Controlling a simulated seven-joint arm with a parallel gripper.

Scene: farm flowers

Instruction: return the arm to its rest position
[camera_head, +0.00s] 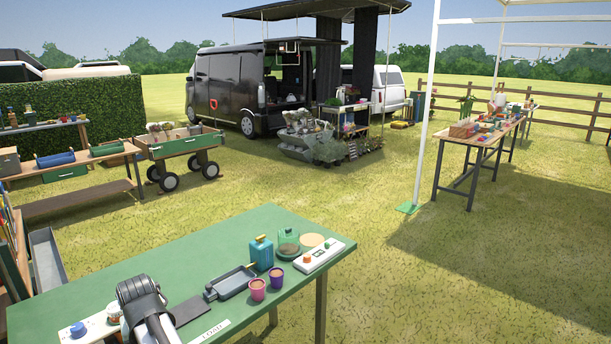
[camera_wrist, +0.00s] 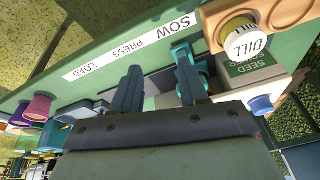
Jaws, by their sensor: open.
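My gripper (camera_wrist: 160,90) shows in the wrist view with its two dark fingers apart and nothing seen between them. It is over the green table (camera_head: 240,232), near a white strip reading SOW, PRESS, LOAD (camera_wrist: 135,45). A teal part (camera_wrist: 183,57) is partly hidden behind the right finger. In the head view my dark wrist and arm stand at the table's lower left, and the fingertips cannot be made out. A jar lid marked DILL (camera_wrist: 246,40) and a box labelled SEED SOWER (camera_wrist: 252,63) lie to the right of the fingers in the wrist view.
A blue knob (camera_head: 78,330) is left of my arm.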

